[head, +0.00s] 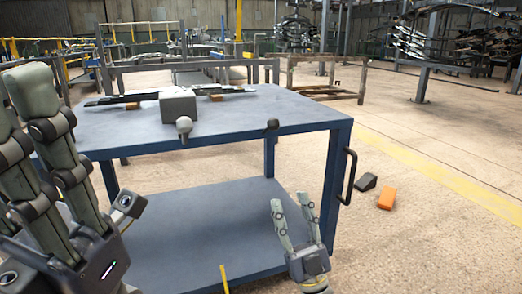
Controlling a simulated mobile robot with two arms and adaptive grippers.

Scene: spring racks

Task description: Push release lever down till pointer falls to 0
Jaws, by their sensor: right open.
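A grey box-shaped block (179,105) sits on the blue table top, with a rounded grey knob (184,124) in front of it near the front edge. A small black knob (271,124) shows at the table's front edge, to the right. I cannot tell which part is the release lever. No pointer or scale can be made out. My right gripper (290,202) is open and empty, fingers up, low in front of the table's lower shelf. My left gripper (30,100) is large at the left edge, fingers up; its opening is unclear.
The blue table (250,105) has a lower shelf (200,225) and a black side handle (348,175). Dark long parts (115,100) lie on top. A black wedge (367,182) and an orange block (387,198) lie on the floor at right. Floor right of the table is mostly clear.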

